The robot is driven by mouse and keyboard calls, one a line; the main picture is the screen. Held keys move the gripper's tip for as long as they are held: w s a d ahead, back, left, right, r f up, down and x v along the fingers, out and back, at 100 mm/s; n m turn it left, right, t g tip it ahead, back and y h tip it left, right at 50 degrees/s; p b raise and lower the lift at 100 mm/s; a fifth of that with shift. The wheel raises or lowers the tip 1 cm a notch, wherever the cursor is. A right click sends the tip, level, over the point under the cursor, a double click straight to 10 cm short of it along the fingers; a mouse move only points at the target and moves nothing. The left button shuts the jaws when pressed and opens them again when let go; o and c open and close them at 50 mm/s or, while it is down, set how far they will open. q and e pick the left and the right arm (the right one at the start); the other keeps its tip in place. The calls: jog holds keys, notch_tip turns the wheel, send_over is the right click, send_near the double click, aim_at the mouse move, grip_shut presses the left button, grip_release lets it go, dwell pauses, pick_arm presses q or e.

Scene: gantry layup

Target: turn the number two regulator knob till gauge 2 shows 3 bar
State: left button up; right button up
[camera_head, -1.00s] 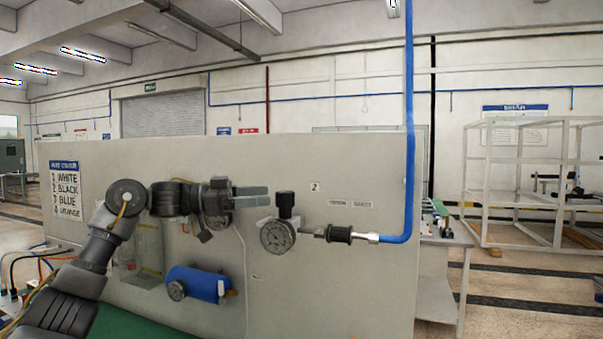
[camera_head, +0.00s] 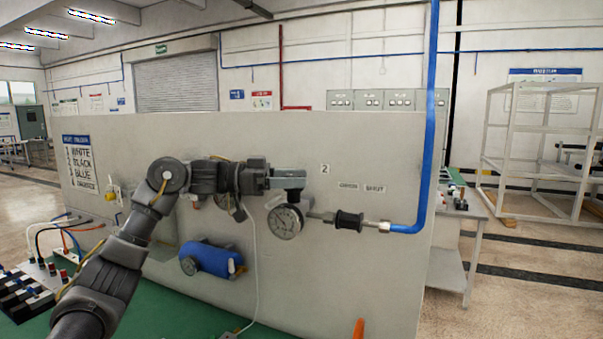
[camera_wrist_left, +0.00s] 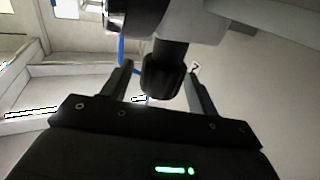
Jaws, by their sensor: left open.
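The number two regulator has a round gauge (camera_head: 285,222) on the grey panel (camera_head: 350,275), by the "2" label (camera_head: 325,169). Its needle is too small to read. In the left wrist view the black regulator knob (camera_wrist_left: 162,80) is between the two fingers of my left gripper (camera_wrist_left: 158,88). The fingers are open, with a gap showing on each side of the knob. My right gripper is not in view.
A black inline fitting (camera_head: 348,220) and blue pipe (camera_head: 430,120) run right of the gauge. A blue cylinder (camera_head: 212,258) sits low on the panel, with a thin pale cable (camera_head: 256,270) beside it. A sign (camera_head: 80,165) is at left.

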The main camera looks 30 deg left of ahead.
pick_arm(q)
jog(key=shift+w+d+r, duration=0.1)
jog(key=shift+w+d, duration=0.15)
jog(key=shift+d, duration=0.4)
jog(key=shift+w+d, duration=0.1)
jog(key=shift+w, duration=0.05)
jog(key=c, duration=1)
jog(key=shift+f+n+t, duration=0.2)
jog(key=shift+n+t, duration=0.1)
jog(key=shift+t, duration=0.2)
jog(key=shift+r+n+t+y, duration=0.1)
jog(key=shift+n+t+y, duration=0.5)
jog(key=shift+t+y, duration=0.15)
